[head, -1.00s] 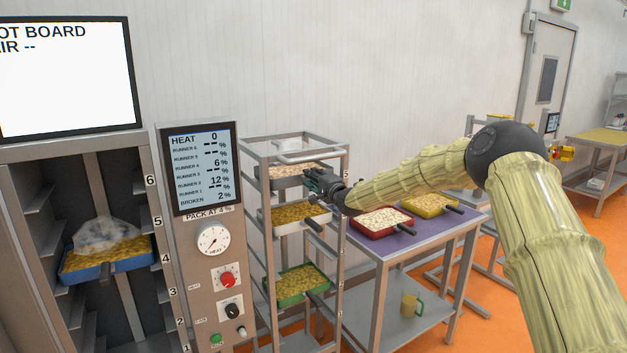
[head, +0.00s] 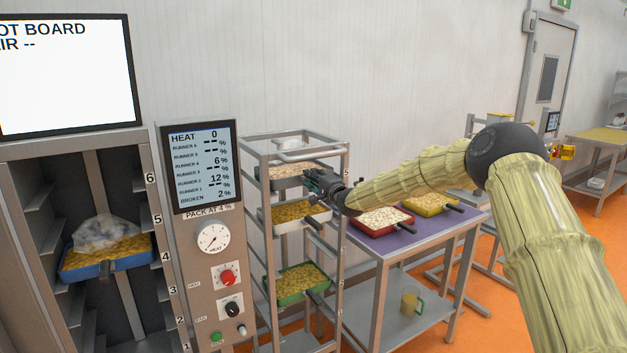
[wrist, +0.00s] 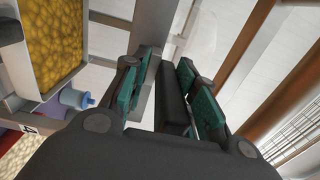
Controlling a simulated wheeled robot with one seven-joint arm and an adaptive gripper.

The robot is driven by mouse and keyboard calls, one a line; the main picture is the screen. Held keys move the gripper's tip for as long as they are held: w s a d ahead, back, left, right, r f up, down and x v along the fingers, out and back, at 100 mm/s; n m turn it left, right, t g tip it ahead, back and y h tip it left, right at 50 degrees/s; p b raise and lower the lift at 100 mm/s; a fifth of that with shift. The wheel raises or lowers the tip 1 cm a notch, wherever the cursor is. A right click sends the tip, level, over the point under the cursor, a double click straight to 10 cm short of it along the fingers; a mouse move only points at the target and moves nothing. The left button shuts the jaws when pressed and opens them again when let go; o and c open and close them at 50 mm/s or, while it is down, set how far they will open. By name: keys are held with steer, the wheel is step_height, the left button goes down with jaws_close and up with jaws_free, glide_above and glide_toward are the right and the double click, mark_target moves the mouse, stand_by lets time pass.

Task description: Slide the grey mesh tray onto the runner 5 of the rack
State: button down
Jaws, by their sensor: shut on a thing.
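The grey tray (head: 283,184) holds pale pieces and sits at the upper level of the open metal rack (head: 342,240), near the mark 5. Whether it rests fully on its runners I cannot tell. My gripper (head: 318,182) is at the tray's front right end, at the rack's front. In the wrist view my gripper (wrist: 170,75) has its teal pads around a dark bar-like handle (wrist: 174,98). The join between handle and tray is hard to see, and my fingers cover part of the tray's front in the head view.
Below are a white tray (head: 290,228) of yellow pieces and a green tray (head: 286,298). To the right, a table (head: 392,243) bears red and yellow trays. To the left stands a cabinet holding a blue tray (head: 75,276), beside a control panel (head: 202,240).

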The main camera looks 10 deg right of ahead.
stand_by(0.4)
steer(key=c, duration=1.1)
jaws_free()
steer(key=shift+o, duration=0.2)
steer(key=shift+f, duration=0.2)
steer(key=v, duration=1.2)
steer(key=shift+r, duration=0.15)
